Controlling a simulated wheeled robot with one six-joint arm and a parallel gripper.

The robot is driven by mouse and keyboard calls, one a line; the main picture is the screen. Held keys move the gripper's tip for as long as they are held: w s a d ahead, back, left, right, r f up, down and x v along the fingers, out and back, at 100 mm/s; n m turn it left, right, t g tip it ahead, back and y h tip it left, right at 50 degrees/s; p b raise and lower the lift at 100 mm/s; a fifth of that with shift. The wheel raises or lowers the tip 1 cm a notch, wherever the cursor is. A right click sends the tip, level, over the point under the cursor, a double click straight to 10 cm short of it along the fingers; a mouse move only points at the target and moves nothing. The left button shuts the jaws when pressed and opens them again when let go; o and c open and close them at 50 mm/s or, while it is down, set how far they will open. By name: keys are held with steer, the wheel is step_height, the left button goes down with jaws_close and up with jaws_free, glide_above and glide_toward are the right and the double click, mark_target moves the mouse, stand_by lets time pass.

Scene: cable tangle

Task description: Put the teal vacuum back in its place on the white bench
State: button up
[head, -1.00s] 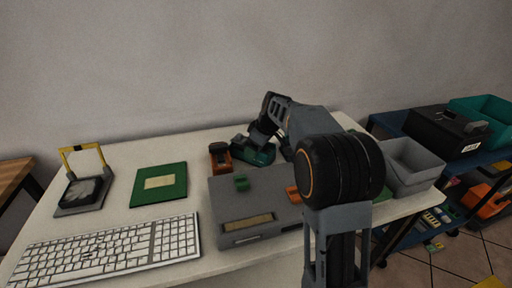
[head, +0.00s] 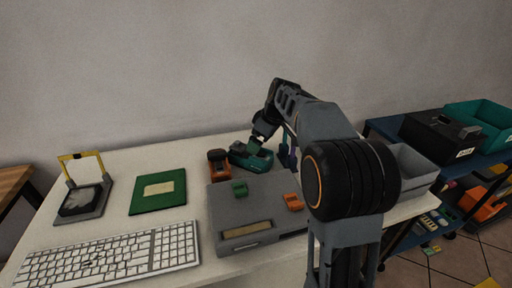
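The teal vacuum (head: 251,157) lies on the white bench (head: 122,217), behind the grey case and just right of a small orange and black object. My gripper (head: 262,140) is above and at the right side of the vacuum. The wrist covers the fingers, so I cannot tell whether they are open, shut, or touching the vacuum. My arm reaches in from the lower right and hides part of the bench's right side.
A grey case (head: 245,217) with green and orange pieces on top stands in front. A keyboard (head: 110,252), green board (head: 158,191) and yellow-framed stand (head: 85,196) are at left. A grey bin (head: 412,172) is at right, beside a blue cart with boxes.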

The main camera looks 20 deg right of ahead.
steer(key=shift+p+v, duration=0.35)
steer(key=shift+v, duration=2.2)
steer(key=s+a+r+m+h+p, duration=0.1)
steer(key=s+r+m+p, duration=0.1)
steer(key=s+p, duration=0.3)
steer(key=s+a+r+m+h+p, duration=0.1)
steer(key=s+m+p, duration=0.3)
steer(key=s, duration=0.7)
steer(key=s+a+r+m+h+p, duration=0.1)
steer(key=s+a+r+m+p, duration=0.1)
steer(key=s+p, duration=0.5)
steer(key=shift+s+a+r+m+t+p, duration=0.3)
steer(key=shift+s+r+m+p, duration=0.1)
steer(key=shift+m, duration=0.1)
steer(key=shift+f, duration=0.1)
